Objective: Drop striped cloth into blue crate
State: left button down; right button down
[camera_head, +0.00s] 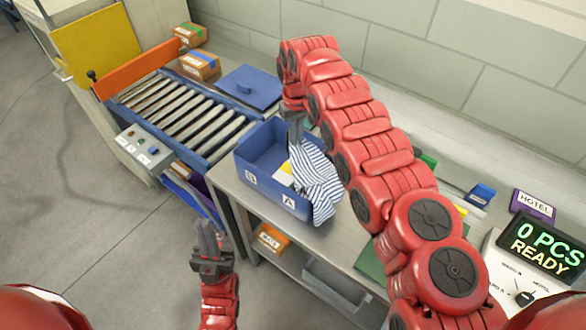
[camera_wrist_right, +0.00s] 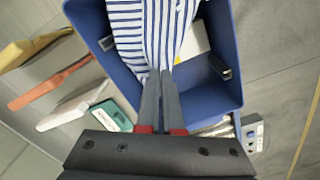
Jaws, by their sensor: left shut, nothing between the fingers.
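The blue crate (camera_head: 248,178) stands on the bench, and its wall also shows in the right wrist view (camera_wrist_right: 90,30). The blue-and-white striped cloth (camera_head: 317,180) hangs partly inside the crate and drapes over its right-hand wall. In the right wrist view the cloth (camera_wrist_right: 135,30) narrows toward the fingertips. My right gripper (camera_head: 296,135) points down over the crate, with its fingers close together on the cloth (camera_wrist_right: 160,75). My left gripper (camera_head: 207,235) is shut and empty, low in front of the bench and away from the crate.
A roller conveyor (camera_head: 175,110) with cardboard boxes (camera_head: 200,65) lies left of the crate. A blue lid (camera_head: 250,87) lies behind it. A display reading "0 PCS READY" (camera_head: 540,248) stands at the right. A grey bin (camera_head: 335,285) is on the lower shelf.

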jog(key=c, duration=1.5)
grip_release()
jog(key=shift+f, duration=0.1)
jog(key=o, duration=0.5)
jog(key=shift+o, duration=0.2)
jog(key=o, duration=1)
jog(key=shift+c, duration=0.2)
notch_tip(320, 180, up, 6)
jog(key=shift+f+p, duration=0.2)
jog(key=shift+p, duration=0.2)
